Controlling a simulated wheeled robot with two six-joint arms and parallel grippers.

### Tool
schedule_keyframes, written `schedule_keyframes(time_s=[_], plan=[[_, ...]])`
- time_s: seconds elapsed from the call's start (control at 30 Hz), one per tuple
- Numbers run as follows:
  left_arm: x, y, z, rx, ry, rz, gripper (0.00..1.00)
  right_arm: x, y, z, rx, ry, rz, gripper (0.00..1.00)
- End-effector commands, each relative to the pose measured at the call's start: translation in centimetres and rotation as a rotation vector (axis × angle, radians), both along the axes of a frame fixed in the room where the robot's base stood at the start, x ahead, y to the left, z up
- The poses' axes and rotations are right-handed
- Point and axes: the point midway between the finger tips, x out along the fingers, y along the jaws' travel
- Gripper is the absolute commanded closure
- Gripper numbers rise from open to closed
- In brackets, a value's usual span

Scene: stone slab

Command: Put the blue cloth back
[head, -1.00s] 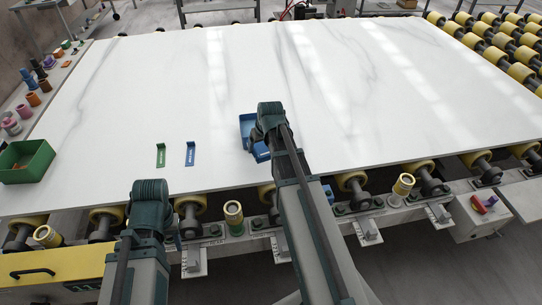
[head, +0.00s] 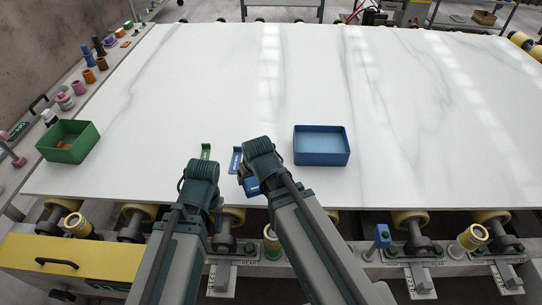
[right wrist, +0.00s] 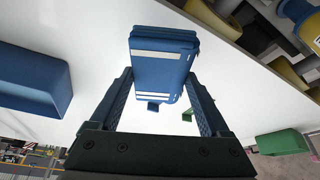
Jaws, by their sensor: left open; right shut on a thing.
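The blue cloth (right wrist: 165,52), folded into a stack with a white band, is between the fingers of my right gripper (right wrist: 160,80), which is shut on it. In the head view the cloth (head: 251,186) shows partly below my right gripper (head: 254,165), above the slab near its front edge. A blue corner marker (head: 236,158) lies just left of it, partly covered. A blue tray (head: 321,158) stands to the right on the slab; it also shows in the right wrist view (right wrist: 32,82). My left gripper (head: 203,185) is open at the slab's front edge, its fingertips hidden.
A green corner marker (head: 206,150) lies left of the blue one. A green bin (head: 68,146) with orange contents stands at the slab's left edge. The white slab (head: 210,75) is clear behind. Rollers and clamps line its front.

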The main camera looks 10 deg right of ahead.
Motion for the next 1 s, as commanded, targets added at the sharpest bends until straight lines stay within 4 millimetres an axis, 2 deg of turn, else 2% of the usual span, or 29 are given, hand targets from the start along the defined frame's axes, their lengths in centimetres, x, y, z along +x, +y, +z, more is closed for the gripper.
schedule_keyframes(time_s=[0.1,0.27,0.37,0.7,0.83,1.0], plan=[[-0.1,0.0,-0.2,0.000,0.000,0.000,0.56,-0.7,0.9,-0.2,-0.001,-0.001,0.009,0.64],[0.0,0.0,-0.2,0.000,0.000,0.000,0.56,-0.3,0.7,-0.2,0.000,-0.001,0.008,0.64],[0.0,0.0,-0.4,0.000,0.000,0.000,0.56,0.9,-0.4,-0.4,0.000,-0.001,0.004,0.64],[0.0,0.0,-1.2,0.000,0.000,0.000,0.56,7.1,-6.6,-1.2,0.001,-0.001,0.004,0.64],[0.0,0.0,-1.4,0.000,0.000,0.000,0.56,8.8,-8.3,-1.4,0.001,-0.001,0.007,0.64],[0.0,0.0,-1.5,0.000,0.000,0.000,0.56,9.7,-9.4,-1.5,0.000,-0.001,0.009,0.64]])
